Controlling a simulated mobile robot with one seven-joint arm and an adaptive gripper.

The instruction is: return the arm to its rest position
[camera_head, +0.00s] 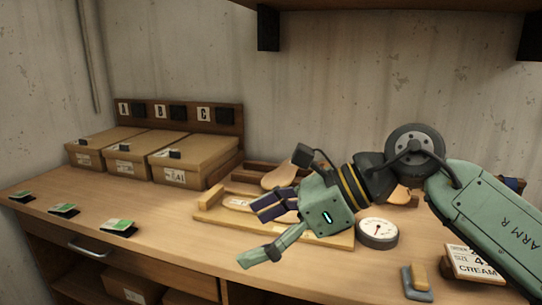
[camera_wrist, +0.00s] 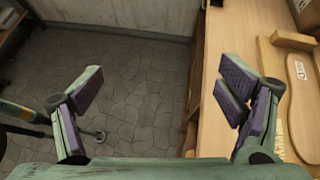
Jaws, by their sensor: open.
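My arm (camera_head: 490,220) reaches in from the right over the workbench (camera_head: 190,260), bent at a joint near the wall. My gripper (camera_head: 268,228) is above the bench's front part, pointing left. Its fingers are spread wide with nothing between them. In the wrist view, my gripper (camera_wrist: 165,100) is open, with purple pads on both sides. Between the fingers I see the stone floor (camera_wrist: 130,80) and the bench edge.
Several lidded cardboard boxes (camera_head: 194,160) stand at the back left under an A-B-C board. Small green-and-black cards (camera_head: 118,227) lie along the front left edge. A shelf (camera_head: 400,4) hangs above.

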